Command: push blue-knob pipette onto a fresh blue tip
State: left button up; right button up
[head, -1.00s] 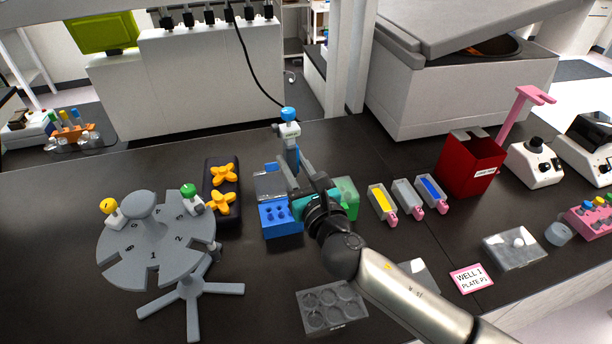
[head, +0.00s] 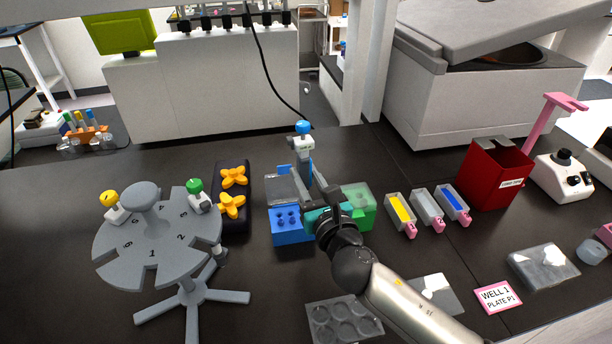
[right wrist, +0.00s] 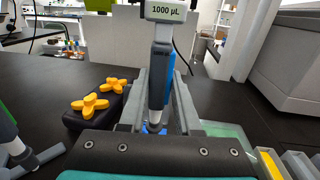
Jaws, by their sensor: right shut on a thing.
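The blue-knob pipette (head: 304,148) stands about upright in my right gripper (head: 314,192), which is shut on its body. Some blue (right wrist: 154,128) shows around the pipette's lower end in the wrist view. I cannot tell whether the end touches a tip. My left gripper is not in view.
A green tip box (head: 358,208) stands right of the gripper. A grey carousel (head: 150,250) holds yellow-knob and green-knob pipettes at left, near a dark rack (head: 232,215) with yellow pieces. Reagent troughs (head: 427,208) and a red bin (head: 492,175) are at right.

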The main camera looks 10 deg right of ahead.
aim_at(306, 133)
dwell(0.4)
jog(key=shift+f+b, duration=0.45)
jog(key=shift+f, duration=0.5)
dwell(0.3)
notch_tip(306, 133, up, 12)
jog(key=p, duration=1.2)
jog(key=shift+f, duration=0.1)
